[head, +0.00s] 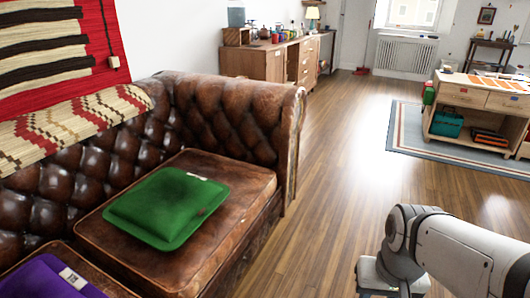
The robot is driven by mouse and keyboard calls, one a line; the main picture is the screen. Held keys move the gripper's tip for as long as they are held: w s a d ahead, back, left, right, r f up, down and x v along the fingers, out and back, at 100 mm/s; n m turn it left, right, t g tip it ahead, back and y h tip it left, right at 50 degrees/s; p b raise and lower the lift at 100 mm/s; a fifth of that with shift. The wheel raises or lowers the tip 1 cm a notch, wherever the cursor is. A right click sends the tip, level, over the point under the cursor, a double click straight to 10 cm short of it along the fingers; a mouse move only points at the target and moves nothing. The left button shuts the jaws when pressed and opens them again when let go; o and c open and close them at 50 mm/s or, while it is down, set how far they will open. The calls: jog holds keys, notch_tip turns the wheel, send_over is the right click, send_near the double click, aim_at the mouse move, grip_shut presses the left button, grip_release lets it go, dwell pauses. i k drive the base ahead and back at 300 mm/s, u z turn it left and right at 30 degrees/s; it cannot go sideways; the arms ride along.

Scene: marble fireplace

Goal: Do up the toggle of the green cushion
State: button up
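The green cushion (160,205) lies flat on the seat of the brown leather sofa (245,180). A small white tag shows at its far edge. A small dark spot shows near its right edge; it is too small to tell whether this is the toggle or whether anything is fastened. My arm shows at the lower right, well to the right of the sofa and apart from the cushion. My gripper's fingers are not in view.
A purple cushion (42,280) with a white label lies at the lower left. A patterned throw (75,125) covers the sofa back. Wooden floor (325,190) is clear right of the sofa. A low wooden table (480,97) stands on a rug at the right.

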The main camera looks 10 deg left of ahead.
aim_at(161, 212)
jog(key=u, duration=0.15)
jog(key=i, duration=1.15)
jog(key=u, duration=0.55)
jog(key=k, duration=0.85)
jog(key=u, duration=0.15)
jog(key=i, duration=0.85)
jog(key=z, duration=0.05)
